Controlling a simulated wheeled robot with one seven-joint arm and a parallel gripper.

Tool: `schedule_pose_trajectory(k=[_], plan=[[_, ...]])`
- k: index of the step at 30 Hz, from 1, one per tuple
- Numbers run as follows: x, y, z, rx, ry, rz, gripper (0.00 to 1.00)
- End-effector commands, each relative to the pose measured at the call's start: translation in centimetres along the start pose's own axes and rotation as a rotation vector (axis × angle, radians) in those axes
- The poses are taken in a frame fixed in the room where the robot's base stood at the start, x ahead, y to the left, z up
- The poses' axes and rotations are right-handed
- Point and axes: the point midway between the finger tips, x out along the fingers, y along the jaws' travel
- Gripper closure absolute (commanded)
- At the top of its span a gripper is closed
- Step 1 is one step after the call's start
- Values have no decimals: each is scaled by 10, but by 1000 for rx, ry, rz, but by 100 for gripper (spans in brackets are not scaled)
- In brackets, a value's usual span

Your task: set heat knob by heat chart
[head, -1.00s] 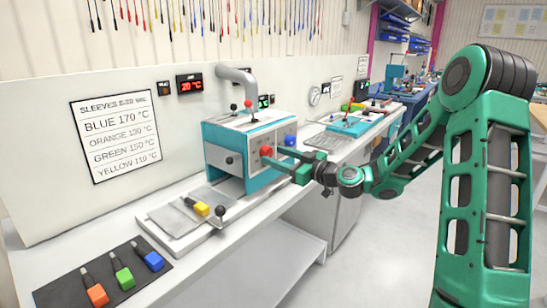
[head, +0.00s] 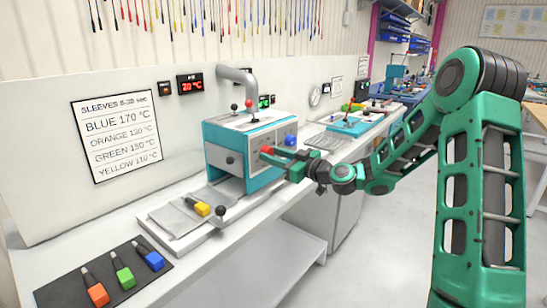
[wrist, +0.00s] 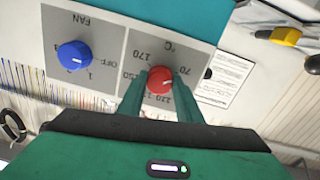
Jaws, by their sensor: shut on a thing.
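The red heat knob (wrist: 159,79) sits on the °C dial plate, which appears upside down in the wrist view. Marks such as 170 and 70 show around it; a small pale line on the knob seems to point toward 70. My gripper (wrist: 158,88) has a finger on each side of the knob and is shut on it. In the head view my gripper (head: 270,155) is at the front panel of the white and teal machine (head: 230,140). A red display (head: 190,85) seems to read 20 °C.
The blue fan knob (wrist: 74,55) is beside the heat knob. A yellow-handled piece (head: 202,209) lies on the machine's tray. Orange (head: 98,294), green (head: 124,277) and blue (head: 155,261) pieces lie on a dark mat. The floor right of the bench is clear.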

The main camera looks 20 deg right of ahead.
Motion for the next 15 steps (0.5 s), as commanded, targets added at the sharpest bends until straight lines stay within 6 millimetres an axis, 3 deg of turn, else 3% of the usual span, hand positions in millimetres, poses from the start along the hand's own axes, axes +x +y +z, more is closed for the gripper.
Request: schedule_pose_trajectory(k=[8,15], plan=[[1,3,-1,107,-4,8,91],[2,4,-1,307,-9,8,91]])
